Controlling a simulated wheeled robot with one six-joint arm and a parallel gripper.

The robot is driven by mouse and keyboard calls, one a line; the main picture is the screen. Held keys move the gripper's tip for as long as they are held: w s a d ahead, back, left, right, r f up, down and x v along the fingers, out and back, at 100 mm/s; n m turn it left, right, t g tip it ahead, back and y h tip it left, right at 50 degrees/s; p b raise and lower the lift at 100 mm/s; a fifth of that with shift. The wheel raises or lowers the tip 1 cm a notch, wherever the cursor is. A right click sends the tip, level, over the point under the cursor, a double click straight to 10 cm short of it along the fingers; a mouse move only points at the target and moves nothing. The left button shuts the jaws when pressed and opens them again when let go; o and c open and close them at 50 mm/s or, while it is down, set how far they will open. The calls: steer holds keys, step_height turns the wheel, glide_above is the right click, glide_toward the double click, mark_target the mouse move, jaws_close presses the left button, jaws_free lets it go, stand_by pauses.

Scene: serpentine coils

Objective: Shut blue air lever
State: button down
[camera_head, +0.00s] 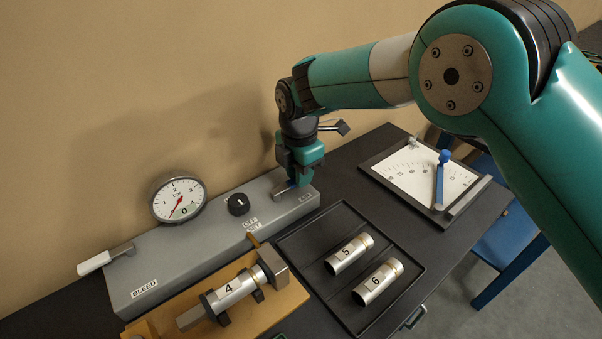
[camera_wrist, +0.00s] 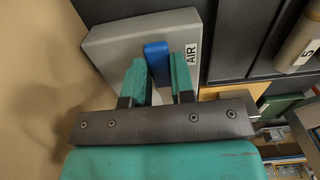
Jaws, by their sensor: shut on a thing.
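The blue air lever (camera_wrist: 157,62) stands between my gripper's two teal fingers in the wrist view, beside the white AIR label (camera_wrist: 192,54). My gripper (camera_wrist: 160,80) is shut on the lever. In the head view my gripper (camera_head: 296,184) points down at the right end of the grey control box (camera_head: 190,257).
The box carries a gauge (camera_head: 180,199), a black knob (camera_head: 238,204) and a white-handled BLEED lever (camera_head: 95,263). Cylinder 4 (camera_head: 232,292) rests on an orange fixture. Cylinders 5 (camera_head: 349,254) and 6 (camera_head: 378,283) lie in a black tray (camera_head: 312,292). A dial board (camera_head: 402,168) stands at right.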

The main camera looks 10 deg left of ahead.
steer(key=shift+a, duration=0.1)
steer(key=c, duration=1)
jaws_free()
steer(key=shift+o, duration=0.2)
steer(key=shift+r, duration=0.1)
step_height(320, 180, up, 17)
steer(key=b, duration=0.2)
steer(key=shift+r+b, duration=0.15)
steer(key=shift+b, duration=0.25)
